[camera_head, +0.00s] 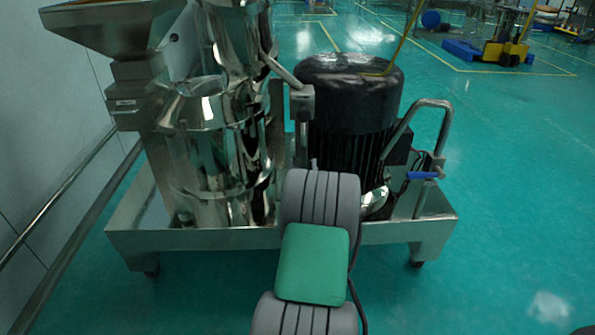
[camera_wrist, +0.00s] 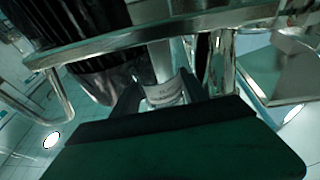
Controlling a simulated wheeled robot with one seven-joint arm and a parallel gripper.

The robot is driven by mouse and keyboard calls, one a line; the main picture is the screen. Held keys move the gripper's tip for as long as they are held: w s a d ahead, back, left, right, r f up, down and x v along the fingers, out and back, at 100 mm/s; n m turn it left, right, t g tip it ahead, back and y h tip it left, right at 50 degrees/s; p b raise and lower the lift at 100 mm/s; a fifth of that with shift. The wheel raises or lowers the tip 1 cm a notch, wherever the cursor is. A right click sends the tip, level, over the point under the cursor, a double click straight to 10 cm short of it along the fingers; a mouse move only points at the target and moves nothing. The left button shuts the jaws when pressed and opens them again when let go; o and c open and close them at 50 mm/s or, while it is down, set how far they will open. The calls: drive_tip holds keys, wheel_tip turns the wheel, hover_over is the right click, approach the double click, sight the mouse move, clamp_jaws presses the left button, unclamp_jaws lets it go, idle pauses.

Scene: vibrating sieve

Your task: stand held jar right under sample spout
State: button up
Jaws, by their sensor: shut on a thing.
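My gripper (camera_wrist: 160,103) is shut on a jar (camera_wrist: 164,88) in the wrist view. In the head view my arm hides the gripper and jar. The steel sieve machine (camera_head: 215,150) stands behind my arm. A slanted steel tube (camera_head: 282,71) leads from it to a small block (camera_head: 302,104) beside the motor. I cannot tell for certain which part is the sample spout, nor the jar's distance from it.
A black motor (camera_head: 350,105) stands right of the sieve on a steel base tray (camera_head: 400,232). A bent steel pipe and a blue valve handle (camera_head: 423,175) rise at its right end. A wall rail (camera_head: 70,200) runs at left.

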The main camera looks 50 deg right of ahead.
drive_tip(key=shift+w+d+f+b, duration=0.15)
drive_tip(key=shift+f+b, duration=0.5)
drive_tip(key=shift+f, duration=0.05)
drive_tip(key=shift+w+d+f+b, duration=0.1)
drive_tip(key=shift+d+f+b, duration=0.1)
drive_tip(key=shift+f+b, duration=0.5)
drive_tip(key=shift+w+d+f+b, duration=0.15)
drive_tip(key=shift+f+b, duration=0.5)
drive_tip(key=o, duration=1.5)
drive_tip(key=shift+r, duration=0.1)
drive_tip(key=shift+r+p, duration=0.3)
drive_tip(key=shift+p, duration=0.1)
drive_tip(key=shift+s+a+f+b, duration=0.15)
drive_tip(key=shift+s+f+b, duration=0.1)
drive_tip(key=shift+b, duration=0.1)
drive_tip(key=b+v, duration=0.5)
drive_tip(key=v, duration=0.6)
drive_tip(key=shift+s+a+r, duration=0.1)
drive_tip(key=shift+s+a, duration=0.05)
drive_tip(key=shift+a, duration=0.1)
